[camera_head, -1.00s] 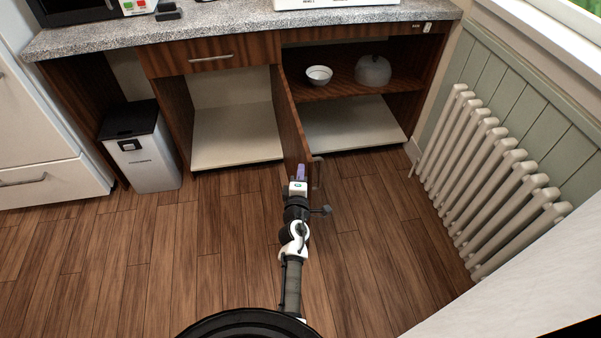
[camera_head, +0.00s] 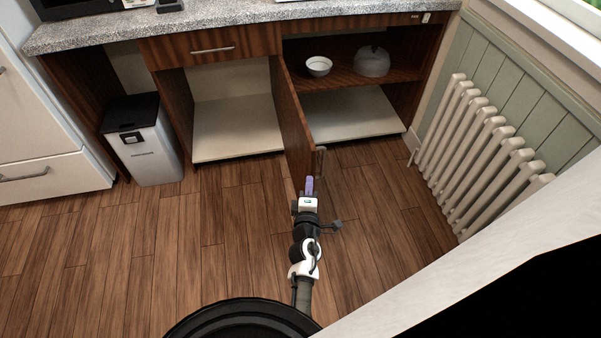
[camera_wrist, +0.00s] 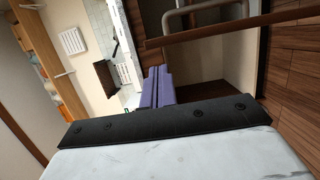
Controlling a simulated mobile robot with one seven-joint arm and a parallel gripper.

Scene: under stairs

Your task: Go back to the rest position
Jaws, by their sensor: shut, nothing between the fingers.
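My gripper (camera_head: 309,187) has purple fingers and shows in the head view at the end of my arm, in front of the open cabinet door (camera_head: 295,122). The fingers are together with nothing between them. In the wrist view the purple fingers (camera_wrist: 157,86) also lie side by side, empty. The door stands swung outward, its bar handle (camera_head: 320,161) close beyond and slightly right of the fingertips. In the head view I see a gap of floor between fingers and handle, though depth is hard to judge.
A bowl (camera_head: 319,66) and a grey domed item (camera_head: 372,61) sit on the cabinet shelf. A bin (camera_head: 145,150) stands at the left. A radiator (camera_head: 480,150) lines the right wall, and a pale slab edge (camera_head: 470,275) is close at lower right. Wooden floor (camera_head: 190,235) is clear at left.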

